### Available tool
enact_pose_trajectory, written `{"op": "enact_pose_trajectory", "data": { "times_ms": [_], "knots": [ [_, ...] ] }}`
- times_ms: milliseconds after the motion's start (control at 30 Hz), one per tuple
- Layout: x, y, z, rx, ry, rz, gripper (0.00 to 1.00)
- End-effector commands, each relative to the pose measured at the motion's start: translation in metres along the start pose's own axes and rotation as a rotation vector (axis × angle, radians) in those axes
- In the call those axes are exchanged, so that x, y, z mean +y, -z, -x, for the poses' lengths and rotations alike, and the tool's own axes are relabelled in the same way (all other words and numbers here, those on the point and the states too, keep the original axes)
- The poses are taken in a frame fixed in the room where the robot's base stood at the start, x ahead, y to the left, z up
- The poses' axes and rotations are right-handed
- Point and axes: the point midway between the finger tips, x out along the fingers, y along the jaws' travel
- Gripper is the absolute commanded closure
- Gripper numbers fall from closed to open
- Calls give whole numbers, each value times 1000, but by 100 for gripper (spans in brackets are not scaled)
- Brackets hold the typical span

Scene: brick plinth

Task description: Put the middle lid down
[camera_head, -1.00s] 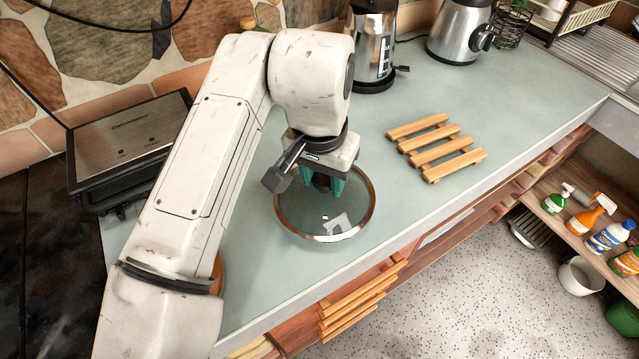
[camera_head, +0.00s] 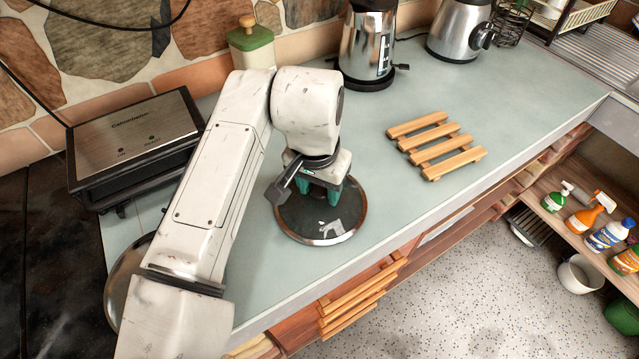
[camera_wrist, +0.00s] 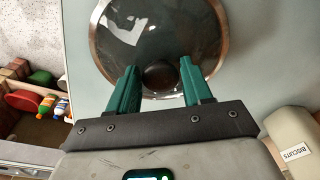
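A round glass lid (camera_head: 318,222) with a steel rim lies flat on the pale green counter, near its front edge. In the wrist view the lid (camera_wrist: 150,25) fills the top middle, and its dark round knob (camera_wrist: 160,76) sits between my fingers. My gripper (camera_head: 325,190) is just above the lid, pointing down, with its teal fingers spread. In the wrist view my gripper (camera_wrist: 160,85) shows a gap on both sides of the knob. A second round metal-rimmed thing (camera_head: 118,285) lies at the left, partly hidden behind my arm.
A wooden slatted trivet (camera_head: 436,146) lies to the right. A black grill (camera_head: 135,140) is at the left. The counter between lid and trivet is clear.

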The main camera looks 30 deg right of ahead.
Motion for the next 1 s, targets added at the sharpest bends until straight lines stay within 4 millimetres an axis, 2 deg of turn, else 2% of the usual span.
{"op": "enact_pose_trajectory", "data": {
  "times_ms": [33, 167, 400, 533, 667, 1000],
  "knots": [
    [0, 0, 0, 0, 0, 0, 45],
    [0, 0, 0, 0, 0, 0, 33],
    [0, 0, 1, 0, 0, 0, 32],
    [0, 1, 8, 1, 1, -1, 32],
    [-1, 1, 28, 2, 2, -1, 32],
    [0, 1, 96, 2, 2, -2, 32]
  ]
}}
